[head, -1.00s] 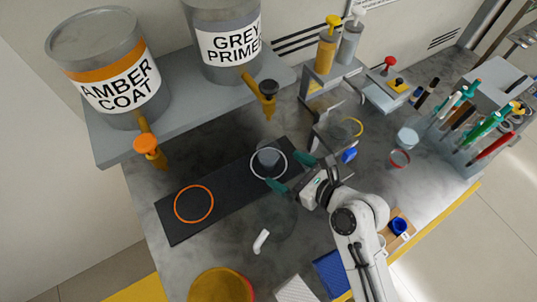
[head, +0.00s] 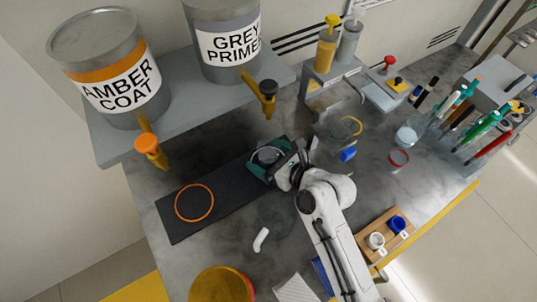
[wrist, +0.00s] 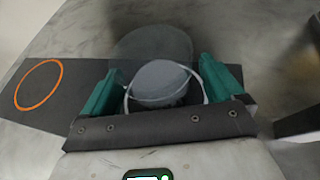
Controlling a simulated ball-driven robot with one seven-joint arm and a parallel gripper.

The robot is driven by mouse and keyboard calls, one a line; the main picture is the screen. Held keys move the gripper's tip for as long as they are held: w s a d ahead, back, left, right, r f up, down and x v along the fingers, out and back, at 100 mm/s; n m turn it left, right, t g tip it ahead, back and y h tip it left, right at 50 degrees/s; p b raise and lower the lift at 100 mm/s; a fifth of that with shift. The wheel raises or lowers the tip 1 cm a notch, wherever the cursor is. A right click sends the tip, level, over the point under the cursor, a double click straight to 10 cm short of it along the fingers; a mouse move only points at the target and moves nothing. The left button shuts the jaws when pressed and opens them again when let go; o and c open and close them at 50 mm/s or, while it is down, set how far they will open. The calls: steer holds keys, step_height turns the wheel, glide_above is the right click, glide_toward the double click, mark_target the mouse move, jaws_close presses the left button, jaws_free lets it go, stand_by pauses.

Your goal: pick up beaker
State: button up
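The beaker (head: 267,155) is a clear vessel with grey contents. It stands on the dark mat (head: 235,190), within the white ring, below the grey primer tap. My gripper (head: 264,164) is low at the mat, its teal fingers on either side of the beaker. In the wrist view the beaker (wrist: 158,80) sits between the two fingers of my gripper (wrist: 161,88). The fingers look open, with narrow gaps beside the grey contents; contact with the clear wall cannot be made out. The beaker's lower part is partly hidden by my gripper in the head view.
An orange ring (head: 194,203) marks the mat's left part. Amber coat (head: 115,75) and grey primer (head: 225,40) cans with taps stand on a shelf above. A pen rack (head: 490,115) is at right.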

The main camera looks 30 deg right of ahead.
steer(key=c, duration=1.1)
